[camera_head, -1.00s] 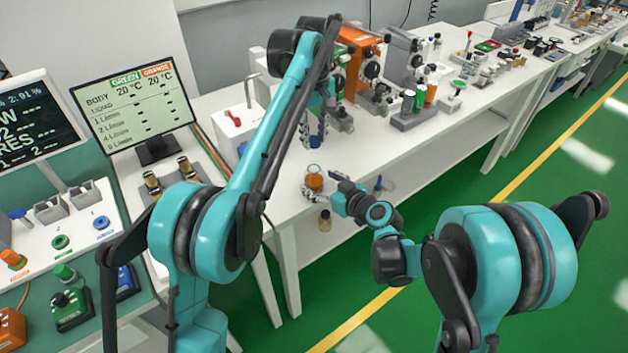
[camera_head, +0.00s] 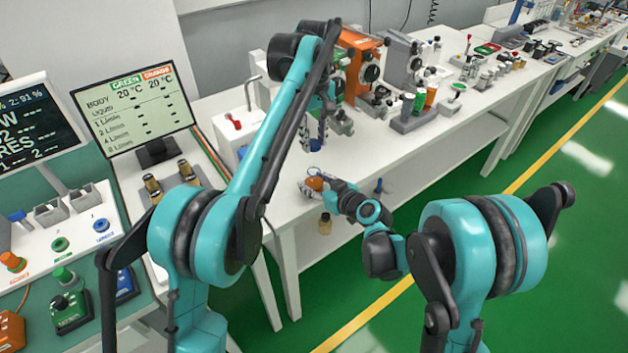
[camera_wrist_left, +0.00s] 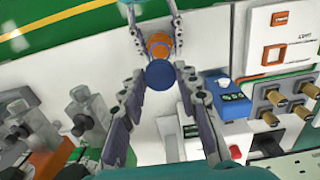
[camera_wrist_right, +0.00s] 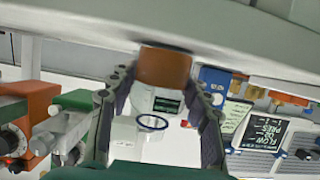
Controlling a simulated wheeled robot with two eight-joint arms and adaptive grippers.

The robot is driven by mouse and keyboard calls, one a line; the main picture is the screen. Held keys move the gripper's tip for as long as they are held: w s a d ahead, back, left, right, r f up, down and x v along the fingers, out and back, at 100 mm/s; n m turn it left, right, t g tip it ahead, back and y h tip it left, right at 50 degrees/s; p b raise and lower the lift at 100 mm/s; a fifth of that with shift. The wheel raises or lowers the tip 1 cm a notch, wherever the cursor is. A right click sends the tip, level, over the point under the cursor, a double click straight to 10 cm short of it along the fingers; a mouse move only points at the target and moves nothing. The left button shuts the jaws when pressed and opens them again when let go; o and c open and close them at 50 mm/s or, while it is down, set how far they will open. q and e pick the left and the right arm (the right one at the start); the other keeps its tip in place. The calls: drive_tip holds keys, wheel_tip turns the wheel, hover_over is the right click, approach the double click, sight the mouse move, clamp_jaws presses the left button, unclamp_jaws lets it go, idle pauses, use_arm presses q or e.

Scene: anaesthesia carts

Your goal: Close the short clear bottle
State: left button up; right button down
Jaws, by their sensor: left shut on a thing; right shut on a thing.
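The short clear bottle (camera_head: 315,184) stands near the front edge of the white table, with orange contents and a blue ring at its top. It shows upside down in the right wrist view (camera_wrist_right: 164,68), the blue ring below. My right gripper (camera_head: 317,187) is shut on its sides; its fingers flank the bottle. My left gripper (camera_head: 313,143) points down above the bottle. In the left wrist view a round blue cap (camera_wrist_left: 160,74) sits between its fingertips, in line with the orange bottle beyond.
Orange and grey machines (camera_head: 362,65) stand behind on the white table (camera_head: 400,155). A rack with green and orange bottles (camera_head: 415,119) is to the right. A monitor (camera_head: 135,100) stands left.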

use_arm(q)
approach(314, 180)
drive_tip(key=shift+w+f, duration=0.9)
drive_tip(key=shift+w, duration=0.1)
drive_tip(key=shift+f, duration=0.9)
drive_tip(key=shift+f, duration=0.55)
